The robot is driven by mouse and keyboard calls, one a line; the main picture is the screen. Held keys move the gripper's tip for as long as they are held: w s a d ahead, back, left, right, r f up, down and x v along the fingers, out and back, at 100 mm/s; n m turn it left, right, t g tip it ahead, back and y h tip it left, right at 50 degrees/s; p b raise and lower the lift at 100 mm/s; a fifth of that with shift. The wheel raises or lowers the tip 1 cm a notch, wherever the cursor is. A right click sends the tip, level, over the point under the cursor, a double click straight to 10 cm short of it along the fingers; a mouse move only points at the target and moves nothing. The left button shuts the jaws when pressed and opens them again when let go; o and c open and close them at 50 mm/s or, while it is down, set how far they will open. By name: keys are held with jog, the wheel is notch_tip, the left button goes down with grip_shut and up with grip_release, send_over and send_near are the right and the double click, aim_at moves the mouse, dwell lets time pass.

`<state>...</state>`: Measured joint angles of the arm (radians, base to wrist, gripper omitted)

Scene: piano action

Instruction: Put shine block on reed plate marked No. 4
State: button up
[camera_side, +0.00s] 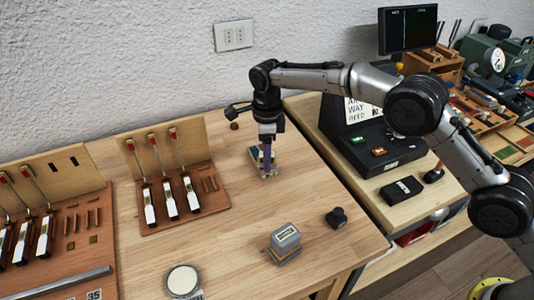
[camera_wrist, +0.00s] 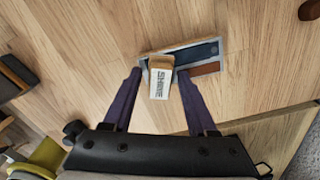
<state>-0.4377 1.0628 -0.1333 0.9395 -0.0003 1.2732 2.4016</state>
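The shine block (camera_wrist: 160,82) is a small white block with a tan top edge and the word SHINE on its side. In the wrist view it stands between the two purple fingers of my gripper (camera_wrist: 160,73), at the left end of a shallow tray (camera_wrist: 222,54) with blue and brown strips. Narrow gaps show between the fingers and the block, so the gripper looks open around it. In the side view my gripper (camera_side: 267,172) points down, low over the table, and largely hides the block. No marking No. 4 is readable in either view.
A wooden board (camera_side: 205,203) with several white-faced pieces and red-tipped rods stands left of my gripper; a similar board (camera_side: 95,215) is farther left. A grey labelled box (camera_side: 285,242), a black knob (camera_side: 337,217) and a round white-topped tin (camera_side: 183,280) are nearer the front.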

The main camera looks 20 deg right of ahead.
jog(key=shift+o, duration=0.3)
notch_tip(320, 180, up, 12)
jog(key=shift+r, duration=0.15)
dwell(0.4)
jog(key=s+d+r+n+t, duration=0.2)
jog(key=s+d+r+n, duration=0.35)
jog(key=d+r, duration=0.5)
jog(key=s+d+r+n+t, duration=0.1)
jog(key=s+d+r+n, duration=0.5)
jog(key=s, duration=0.4)
jog(key=s+d+f+n+t, duration=0.1)
jog(key=s+d+f+n, duration=0.2)
jog(key=s, duration=0.5)
jog(key=s+d+f+n, duration=0.3)
jog(key=s+f+n, duration=0.1)
jog(key=s, duration=0.3)
jog(key=s+d+f+n+t, duration=0.1)
jog(key=s+d+f+n, duration=0.2)
jog(key=s, duration=0.5)
jog(key=shift+s+d+f+n+t, duration=0.3)
jog(key=shift+f+n, duration=0.15)
jog(key=shift+f, duration=0.35)
